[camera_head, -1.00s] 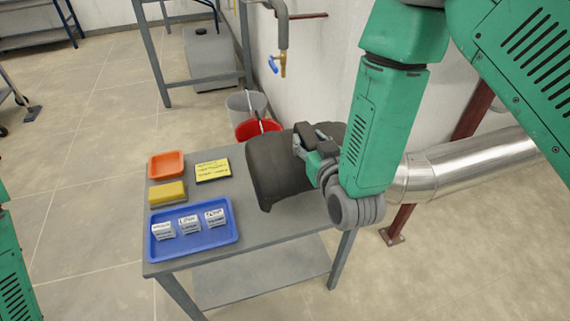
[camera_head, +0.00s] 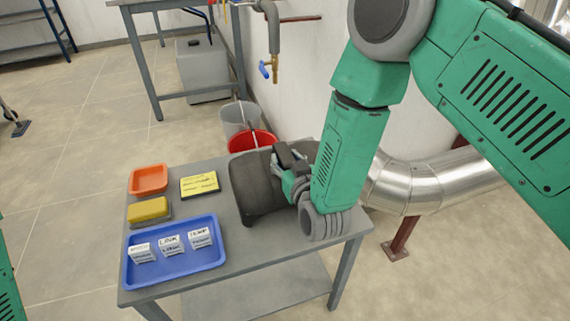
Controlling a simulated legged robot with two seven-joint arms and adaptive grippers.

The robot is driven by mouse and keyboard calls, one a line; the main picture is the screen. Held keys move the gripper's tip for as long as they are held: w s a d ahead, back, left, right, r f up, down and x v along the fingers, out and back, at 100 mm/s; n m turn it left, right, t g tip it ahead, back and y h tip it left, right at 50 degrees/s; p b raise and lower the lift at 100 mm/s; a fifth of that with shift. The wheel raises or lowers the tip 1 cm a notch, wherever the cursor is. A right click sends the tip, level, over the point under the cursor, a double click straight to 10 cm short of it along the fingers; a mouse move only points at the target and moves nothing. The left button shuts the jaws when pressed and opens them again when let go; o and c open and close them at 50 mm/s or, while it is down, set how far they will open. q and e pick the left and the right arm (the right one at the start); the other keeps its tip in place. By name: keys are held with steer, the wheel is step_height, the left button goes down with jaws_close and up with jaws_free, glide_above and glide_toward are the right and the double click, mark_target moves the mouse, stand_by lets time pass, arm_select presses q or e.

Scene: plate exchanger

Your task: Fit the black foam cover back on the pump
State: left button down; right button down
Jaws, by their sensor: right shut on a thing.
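The black foam cover (camera_head: 252,190) is a dark, rounded, hollow-looking shell at the back right of the grey table (camera_head: 258,250). My right gripper (camera_head: 286,170) is shut on its right side, with the fingers over its upper part. The forearm hides the right end of the cover. I cannot tell whether the cover's lower edge touches the table. The pump is not recognisable in this view. My left gripper is out of view; only a strip of my green left arm shows at the left edge.
The table holds a blue tray (camera_head: 218,262) with several labelled white blocks, a yellow sponge (camera_head: 148,209), an orange dish (camera_head: 148,179) and a yellow note (camera_head: 199,184). Behind stand a red bucket (camera_head: 252,141) and a tap (camera_head: 270,68). A silver pipe (camera_head: 430,182) runs along the right.

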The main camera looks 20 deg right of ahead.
steer(key=shift+a+f, duration=0.15)
steer(key=shift+a, duration=0.1)
steer(key=c, duration=1.1)
jaws_free()
steer(key=shift+a, duration=0.2)
steer(key=shift+d, duration=0.1)
steer(key=shift+d, duration=0.1)
steer(key=shift+s+d, duration=0.1)
steer(key=shift+s, duration=0.15)
steer(key=shift+s+d+r+p, duration=0.1)
steer(key=shift+s+r+p, duration=0.3)
steer(key=shift+s, duration=1.5)
steer(key=shift+s+r+p, duration=0.2)
steer(key=shift+s+p, duration=0.45)
steer(key=shift+s, duration=1.25)
steer(key=shift+s+d+r+p, duration=0.1)
steer(key=shift+s+r+p, duration=0.3)
steer(key=shift+s, duration=1.5)
steer(key=shift+f, duration=0.1)
